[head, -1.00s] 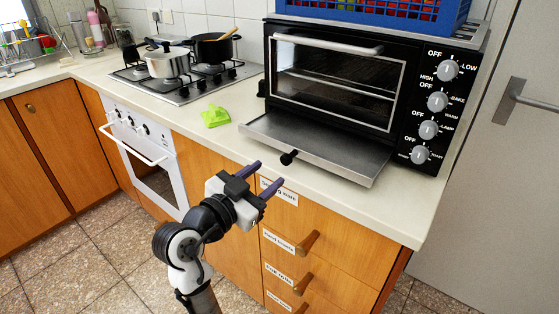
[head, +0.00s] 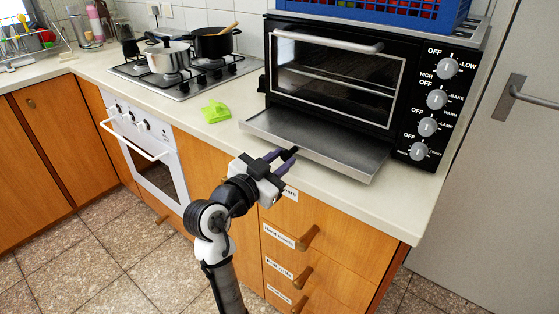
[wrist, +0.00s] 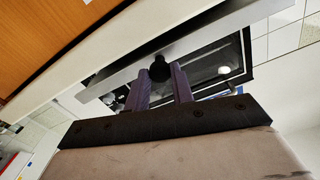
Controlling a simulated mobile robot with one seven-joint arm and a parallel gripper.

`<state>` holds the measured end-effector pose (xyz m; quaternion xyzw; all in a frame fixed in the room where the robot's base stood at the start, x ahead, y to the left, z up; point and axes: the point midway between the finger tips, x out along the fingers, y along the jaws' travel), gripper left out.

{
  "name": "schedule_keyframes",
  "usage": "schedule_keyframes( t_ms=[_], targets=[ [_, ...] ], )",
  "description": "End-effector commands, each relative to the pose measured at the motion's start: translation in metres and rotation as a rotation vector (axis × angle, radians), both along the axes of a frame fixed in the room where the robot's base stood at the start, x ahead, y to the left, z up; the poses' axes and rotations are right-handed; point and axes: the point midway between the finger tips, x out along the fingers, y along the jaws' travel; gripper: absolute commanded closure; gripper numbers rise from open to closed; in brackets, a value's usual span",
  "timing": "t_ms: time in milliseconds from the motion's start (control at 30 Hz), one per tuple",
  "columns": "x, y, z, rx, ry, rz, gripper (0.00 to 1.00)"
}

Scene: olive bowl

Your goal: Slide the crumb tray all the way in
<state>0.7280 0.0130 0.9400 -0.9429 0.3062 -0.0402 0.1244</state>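The crumb tray (head: 320,143) is a flat grey metal tray that sticks out from under the black toaster oven (head: 335,75), over the countertop. Its dark round knob (wrist: 159,69) is at the middle of its front edge. My gripper (head: 286,153) is at this front edge, with its purple fingers pointing toward the oven. In the wrist view, the fingertips (wrist: 160,73) sit on both sides of the knob with no clear gap, so they appear shut on it. The fingers partly hide the knob in the head view.
A green object (head: 216,112) lies on the countertop left of the tray. A hob (head: 185,80) with pots is further left. A blue crate (head: 375,12) stands on the oven. Wooden drawers (head: 330,240) are below the counter.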

Motion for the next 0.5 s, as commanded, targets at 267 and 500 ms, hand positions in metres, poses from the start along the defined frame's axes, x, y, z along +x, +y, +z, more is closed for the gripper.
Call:
schedule_keyframes(
  t_ms=[267, 500],
  targets=[
    [0.000, -0.001, 0.000, 0.000, 0.000, -0.001, 1.00],
    [0.026, -0.019, -0.001, -0.001, 0.000, -0.003, 1.00]
  ],
)
